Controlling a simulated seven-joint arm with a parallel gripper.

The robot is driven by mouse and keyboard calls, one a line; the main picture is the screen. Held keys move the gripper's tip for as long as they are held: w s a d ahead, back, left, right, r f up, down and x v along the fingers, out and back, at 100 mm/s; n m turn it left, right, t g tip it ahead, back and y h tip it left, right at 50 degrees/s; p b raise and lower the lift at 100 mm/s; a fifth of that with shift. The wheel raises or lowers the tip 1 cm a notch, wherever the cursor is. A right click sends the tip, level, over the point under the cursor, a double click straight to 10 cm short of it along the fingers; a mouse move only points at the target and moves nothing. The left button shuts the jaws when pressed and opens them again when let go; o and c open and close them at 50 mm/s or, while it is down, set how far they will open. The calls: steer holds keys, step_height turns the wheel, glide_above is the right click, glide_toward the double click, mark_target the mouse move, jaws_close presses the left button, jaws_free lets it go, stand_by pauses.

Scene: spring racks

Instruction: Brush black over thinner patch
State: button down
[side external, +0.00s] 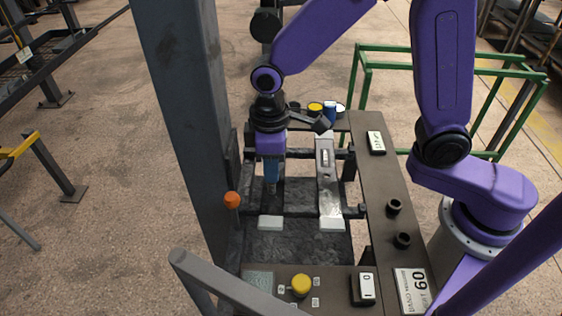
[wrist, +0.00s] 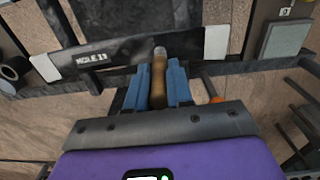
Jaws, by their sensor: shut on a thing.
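My gripper (side external: 271,186) has blue fingers and is shut on a brush (wrist: 158,82). The wrist view (wrist: 158,88) shows its brown handle between the fingers. The brush's pale grey end lies over the right half of a dark strip (wrist: 125,52) with white blocks at both ends. White lettering marks the strip's left part. A greyer, smudged area (wrist: 95,46) shows by the lettering; I cannot tell whether it is thinner black. I cannot tell whether the brush touches the strip. In the side view, the gripper hides most of the brush.
Several pots, including a yellow one (side external: 315,108) and a blue one (side external: 330,112), stand behind the rack. A bare metal strip (side external: 326,180) lies right of my gripper. An orange knob (side external: 232,200) and dark post (side external: 185,120) are close left. A yellow button (side external: 301,286) is in front.

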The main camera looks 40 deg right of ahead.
steer(key=shift+w+a+f, duration=0.25)
steer(key=shift+w+a, duration=0.35)
steer(key=shift+s+d, duration=1.3)
steer(key=shift+s+d+r, duration=0.1)
step_height(320, 180, up, 8)
steer(key=shift+f, duration=0.2)
